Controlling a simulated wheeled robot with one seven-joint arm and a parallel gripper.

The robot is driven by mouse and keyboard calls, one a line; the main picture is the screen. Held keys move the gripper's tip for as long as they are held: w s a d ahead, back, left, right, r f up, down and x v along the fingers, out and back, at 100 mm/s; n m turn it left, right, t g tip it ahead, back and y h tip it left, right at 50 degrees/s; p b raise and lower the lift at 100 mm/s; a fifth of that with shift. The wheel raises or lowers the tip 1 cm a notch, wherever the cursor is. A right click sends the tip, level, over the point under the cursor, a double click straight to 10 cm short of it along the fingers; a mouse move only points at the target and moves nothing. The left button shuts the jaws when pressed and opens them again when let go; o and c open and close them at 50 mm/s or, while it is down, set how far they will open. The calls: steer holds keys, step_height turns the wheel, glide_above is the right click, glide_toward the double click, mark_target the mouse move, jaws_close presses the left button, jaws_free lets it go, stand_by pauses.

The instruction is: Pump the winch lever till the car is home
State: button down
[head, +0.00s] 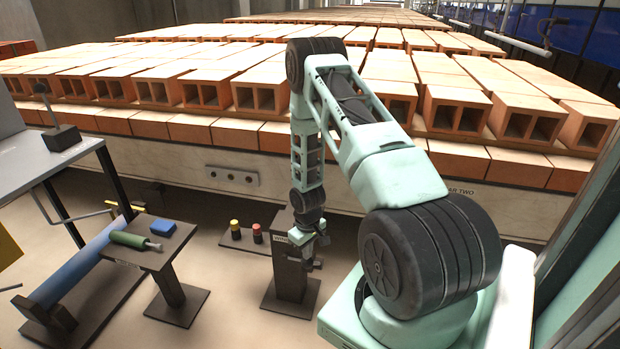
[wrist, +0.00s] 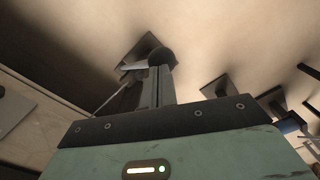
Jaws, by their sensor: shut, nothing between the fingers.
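The winch (head: 290,275) is a dark post on a flat base plate, with a partly covered label on its upper part. My gripper (head: 314,264) points down at its upper right side, its fingers shut and empty. In the wrist view the closed fingers (wrist: 154,88) reach toward a dark rounded piece (wrist: 161,57), perhaps the lever's end. I cannot tell whether they touch it. The lever is not clear in the head view, where my arm and wrist cover that side. The car (head: 375,184) is a long pale deck stacked with orange hollow bricks; part of its lettering reads "TWO".
A grey bench (head: 45,160) stands far left.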

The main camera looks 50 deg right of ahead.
mark_target(305, 264)
steer(key=shift+s+a+f+b, duration=0.3)
steer(key=shift+a+f+b, duration=0.1)
steer(key=shift+a+f, duration=0.35)
steer(key=shift+s+a+f+b, duration=0.25)
steer(key=shift+a+f+b, duration=0.25)
steer(key=shift+f, duration=0.3)
steer(key=s+a+f+b, duration=0.1)
steer(key=a+f+b, duration=0.2)
steer(key=f, duration=0.4)
steer(key=s+a+f+b, duration=0.1)
steer(key=a+f+b, duration=0.2)
steer(key=f+b, duration=0.2)
step_height(305, 264, down, 2)
steer(key=shift+s+a+f, duration=0.15)
steer(key=shift+s+a, duration=0.05)
steer(key=shift+s, duration=0.1)
stand_by(0.3)
